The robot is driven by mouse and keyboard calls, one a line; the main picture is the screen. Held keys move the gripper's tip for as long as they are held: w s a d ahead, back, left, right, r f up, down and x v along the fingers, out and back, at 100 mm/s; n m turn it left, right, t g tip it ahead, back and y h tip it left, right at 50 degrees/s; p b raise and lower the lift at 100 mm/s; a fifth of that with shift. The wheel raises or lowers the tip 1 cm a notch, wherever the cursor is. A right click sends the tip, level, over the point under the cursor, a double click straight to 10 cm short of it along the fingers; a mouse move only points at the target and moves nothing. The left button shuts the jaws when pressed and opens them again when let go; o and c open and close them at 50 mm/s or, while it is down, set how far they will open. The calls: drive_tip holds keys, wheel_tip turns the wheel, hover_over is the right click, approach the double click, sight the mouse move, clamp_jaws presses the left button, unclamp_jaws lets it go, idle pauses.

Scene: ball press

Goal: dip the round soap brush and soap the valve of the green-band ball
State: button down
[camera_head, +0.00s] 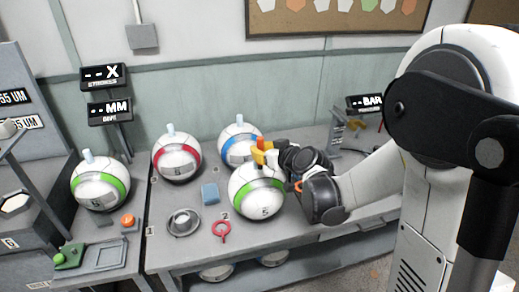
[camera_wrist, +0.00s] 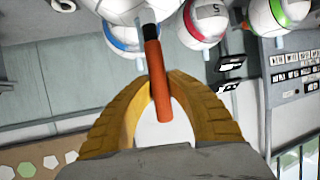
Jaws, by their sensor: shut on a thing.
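My gripper (camera_head: 264,156) is shut on the orange handle of the brush (camera_wrist: 158,85), whose black end points at a white ball surface in the wrist view. The brush also shows in the head view (camera_head: 260,144), above the near green-band ball (camera_head: 258,199). I cannot tell whether its tip touches that ball, and the valve there is hidden. Another green-band ball (camera_head: 99,186) stands at the left with a pale stub on top. A grey metal dish (camera_head: 184,223) sits on the bench to the left of the near ball.
A red-band ball (camera_head: 176,160) and a blue-band ball (camera_head: 239,139) stand behind. A blue block (camera_head: 210,193) and a red ring tool (camera_head: 222,230) lie beside the near ball. The bench front (camera_head: 180,257) is clear. A grey tray (camera_head: 104,256) lies at the left.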

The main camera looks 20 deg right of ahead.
sight(260, 137)
drive_tip(key=shift+f+b, duration=0.45)
drive_tip(key=shift+f, duration=0.1)
drive_tip(key=shift+r+p, duration=2.7)
drive_tip(key=shift+r, duration=0.85)
